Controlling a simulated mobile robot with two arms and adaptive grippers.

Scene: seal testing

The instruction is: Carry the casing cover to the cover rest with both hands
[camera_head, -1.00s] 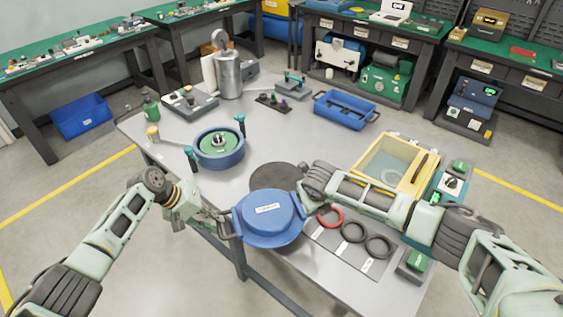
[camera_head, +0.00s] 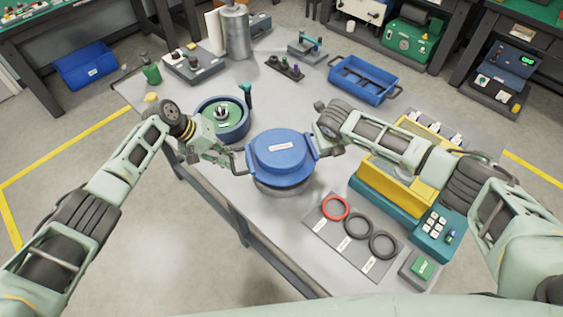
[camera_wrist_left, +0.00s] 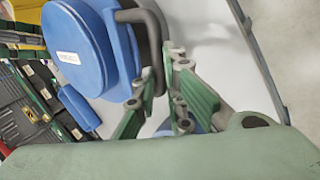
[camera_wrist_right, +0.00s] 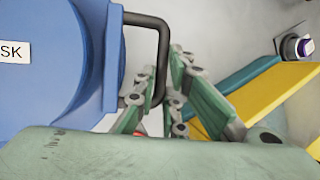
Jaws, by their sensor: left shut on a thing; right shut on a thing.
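The blue casing cover (camera_head: 280,153) is a round lid with a white label and a dark handle on each side. It looks roughly level, over the round grey cover rest (camera_head: 285,189), whose front edge shows below it. I cannot tell whether they touch. My left gripper (camera_head: 236,161) is shut on the left handle, which also shows in the left wrist view (camera_wrist_left: 149,18). My right gripper (camera_head: 331,149) is shut on the right handle, seen close in the right wrist view (camera_wrist_right: 148,19). The cover hides most of the rest.
A blue round casing (camera_head: 222,119) with a green inside stands left behind my left gripper. A mat (camera_head: 337,238) with one red and two black rings lies in front right. A yellow case (camera_head: 395,182) is under my right forearm. A blue tray (camera_head: 363,80) stands behind.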

